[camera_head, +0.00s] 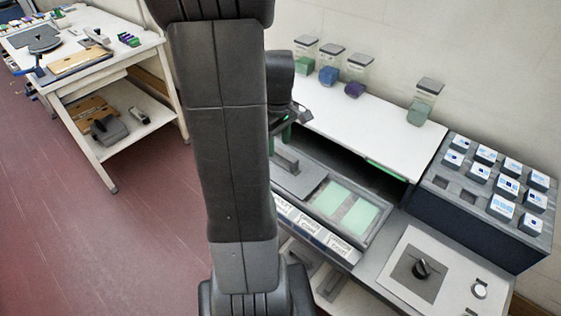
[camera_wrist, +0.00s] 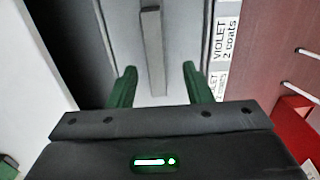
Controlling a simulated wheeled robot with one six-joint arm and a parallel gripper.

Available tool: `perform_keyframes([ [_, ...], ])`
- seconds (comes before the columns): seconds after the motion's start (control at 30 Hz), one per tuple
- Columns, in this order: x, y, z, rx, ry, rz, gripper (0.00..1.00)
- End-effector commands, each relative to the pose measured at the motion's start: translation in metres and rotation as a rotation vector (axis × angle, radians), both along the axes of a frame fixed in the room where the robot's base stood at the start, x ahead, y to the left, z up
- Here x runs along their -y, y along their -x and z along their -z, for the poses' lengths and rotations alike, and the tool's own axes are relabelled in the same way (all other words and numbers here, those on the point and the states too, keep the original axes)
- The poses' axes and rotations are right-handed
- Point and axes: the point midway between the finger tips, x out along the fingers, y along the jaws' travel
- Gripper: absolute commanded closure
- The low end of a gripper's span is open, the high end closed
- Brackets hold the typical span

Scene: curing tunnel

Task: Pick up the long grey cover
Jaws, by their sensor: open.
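The long grey cover (camera_head: 309,174) lies on the tunnel bench in the head view, partly hidden behind my arm. A raised bar handle (camera_head: 285,160) stands on it. In the wrist view the cover (camera_wrist: 176,45) fills the middle, and its bar handle (camera_wrist: 152,50) runs lengthwise up the picture. My gripper (camera_wrist: 159,68) is open, with one green finger on each side of the handle's line and a gap on both sides. Whether the fingertips are down at handle height cannot be told. In the head view only a bit of my gripper's green (camera_head: 284,133) shows.
Right of the cover is an open window with pale green panels (camera_head: 345,207). A white shelf (camera_head: 370,135) with several lidded jars stands behind. A dark rack of boxes (camera_head: 490,190) and a knob panel (camera_head: 420,268) are at right. A worktable (camera_head: 130,55) is at far left.

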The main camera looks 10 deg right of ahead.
Motion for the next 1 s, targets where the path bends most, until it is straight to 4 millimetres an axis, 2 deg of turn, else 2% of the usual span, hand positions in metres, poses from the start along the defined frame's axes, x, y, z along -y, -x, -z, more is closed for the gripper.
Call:
perform_keyframes([
  [0.3, 0.007, 0.001, 0.041, -0.004, -0.001, 0.0, 0.55],
  [0.63, 0.006, 0.001, 0.047, -0.001, 0.0, 0.001, 0.55],
  [0.87, 0.006, 0.001, 0.046, -0.001, 0.0, 0.001, 1.0],
  [1.0, 0.006, 0.0, 0.046, -0.001, 0.0, 0.0, 1.0],
])
